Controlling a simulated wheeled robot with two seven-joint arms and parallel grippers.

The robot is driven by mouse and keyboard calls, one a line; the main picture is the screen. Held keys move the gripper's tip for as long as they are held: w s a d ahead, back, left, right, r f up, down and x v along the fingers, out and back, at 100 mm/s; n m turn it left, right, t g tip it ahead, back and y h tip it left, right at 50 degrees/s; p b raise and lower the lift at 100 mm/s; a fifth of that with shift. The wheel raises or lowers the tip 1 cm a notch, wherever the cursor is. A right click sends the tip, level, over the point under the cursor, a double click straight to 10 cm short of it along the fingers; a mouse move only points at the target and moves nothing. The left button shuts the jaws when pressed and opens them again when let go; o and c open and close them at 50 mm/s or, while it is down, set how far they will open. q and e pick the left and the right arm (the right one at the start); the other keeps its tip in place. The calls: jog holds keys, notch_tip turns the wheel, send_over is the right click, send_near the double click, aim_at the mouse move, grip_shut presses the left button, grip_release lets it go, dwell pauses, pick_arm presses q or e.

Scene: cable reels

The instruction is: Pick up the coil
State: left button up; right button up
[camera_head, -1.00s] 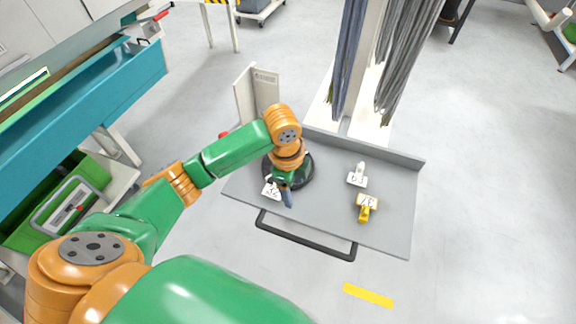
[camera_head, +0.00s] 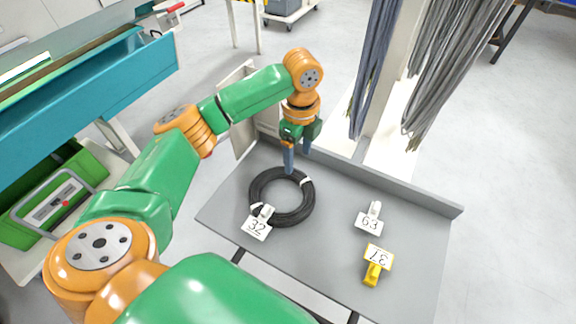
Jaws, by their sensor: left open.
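The black cable coil (camera_head: 309,203) lies flat on the grey tray of a cart (camera_head: 330,247). White bands wrap it, and a white clip tag marked 32 (camera_head: 257,224) sits at its front left edge. My left gripper (camera_head: 297,163) points down at the coil's far edge. Its two blue-grey fingers are apart, with one fingertip near or over the coil's back rim. I cannot tell whether it touches. Nothing is seen held between the fingers. My right gripper is not in view.
A white clip tag marked 63 (camera_head: 369,220) and a yellow clip with a tag (camera_head: 376,265) stand on the tray's right side. Grey cables (camera_head: 450,70) hang from a post behind. A teal workbench (camera_head: 80,105) and green crate (camera_head: 50,205) are at left.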

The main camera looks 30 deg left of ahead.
aim_at(298, 174)
pick_arm(q)
notch_tip(298, 174, down, 7)
jog(key=shift+d+r+p, duration=0.1)
jog(key=shift+r+p, duration=0.05)
jog(key=shift+p, duration=0.3)
grip_shut()
jog(key=shift+w, duration=0.1)
dwell(1.0)
